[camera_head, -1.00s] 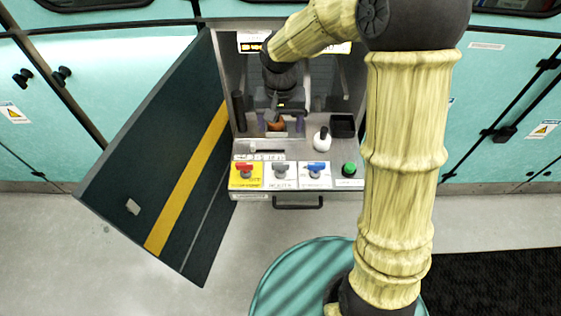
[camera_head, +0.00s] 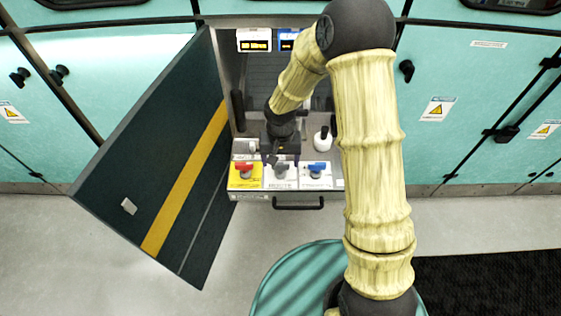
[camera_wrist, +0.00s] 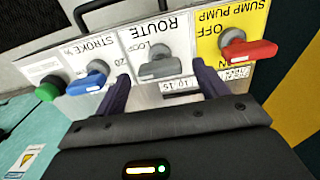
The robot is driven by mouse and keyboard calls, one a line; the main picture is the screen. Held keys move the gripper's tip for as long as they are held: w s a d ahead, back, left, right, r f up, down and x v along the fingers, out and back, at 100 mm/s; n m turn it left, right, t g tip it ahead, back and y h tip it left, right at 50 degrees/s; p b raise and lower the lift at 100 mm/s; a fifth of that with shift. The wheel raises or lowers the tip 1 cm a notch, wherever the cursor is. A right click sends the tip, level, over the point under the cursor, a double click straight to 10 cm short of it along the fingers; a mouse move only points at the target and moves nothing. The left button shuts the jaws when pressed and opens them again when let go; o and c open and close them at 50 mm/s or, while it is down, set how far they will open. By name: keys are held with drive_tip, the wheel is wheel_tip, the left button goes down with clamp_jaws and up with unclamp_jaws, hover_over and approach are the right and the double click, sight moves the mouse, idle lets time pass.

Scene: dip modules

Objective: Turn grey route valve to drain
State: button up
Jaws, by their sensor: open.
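The grey route valve (camera_wrist: 160,67) sits on its white ROUTE plate (camera_wrist: 168,28) in the wrist view, between the blue stroke valve and the red pump valve. In the head view the grey valve (camera_head: 281,169) shows just in front of my gripper. My gripper (camera_wrist: 160,90) is open, its two dark fingers apart on either side of the grey valve's handle, with nothing held. I cannot tell whether the fingertips touch the panel. Part of the plate's lettering is hidden or too small to read.
A red valve (camera_wrist: 248,50) on a yellow plate and a blue valve (camera_wrist: 88,82) flank the grey one closely. The open dark door (camera_head: 150,175) stands at the left. A white bottle (camera_head: 322,139) stands behind the panel.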

drive_tip(key=shift+f, duration=0.6)
drive_tip(key=shift+c, duration=0.2)
drive_tip(key=c, duration=0.9)
drive_tip(key=shift+c, duration=0.2)
